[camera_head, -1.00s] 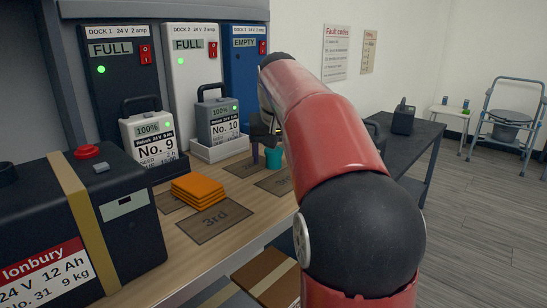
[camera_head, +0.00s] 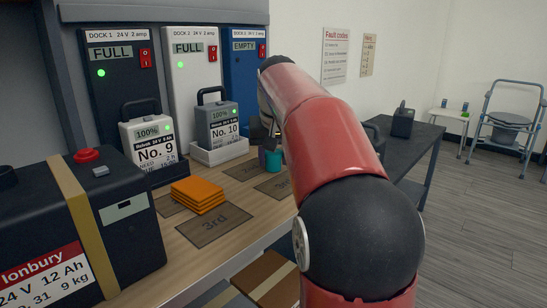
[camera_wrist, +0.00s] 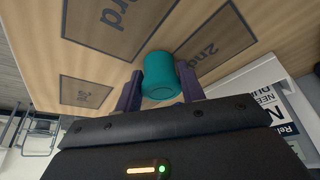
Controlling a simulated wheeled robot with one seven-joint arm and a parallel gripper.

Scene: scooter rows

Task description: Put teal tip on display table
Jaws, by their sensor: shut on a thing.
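The teal tip (camera_wrist: 162,76) is a small teal cylinder between the two purple fingers of my gripper (camera_wrist: 160,88) in the wrist view. My gripper is shut on it. In the head view the teal tip (camera_head: 273,160) shows low over the wooden bench, partly hidden by my red arm. I cannot tell whether it still touches the bench. A dark table (camera_head: 415,140) stands to the right behind my arm, and a small white table (camera_head: 449,112) stands farther back; neither is marked as the display table.
The bench (camera_head: 180,240) holds an orange stack (camera_head: 197,194), marked mats (camera_head: 214,225), a docked battery No. 9 (camera_head: 150,140), battery No. 10 (camera_head: 218,125) and a large black battery (camera_head: 125,235). A black case (camera_head: 403,121) stands on the dark table.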

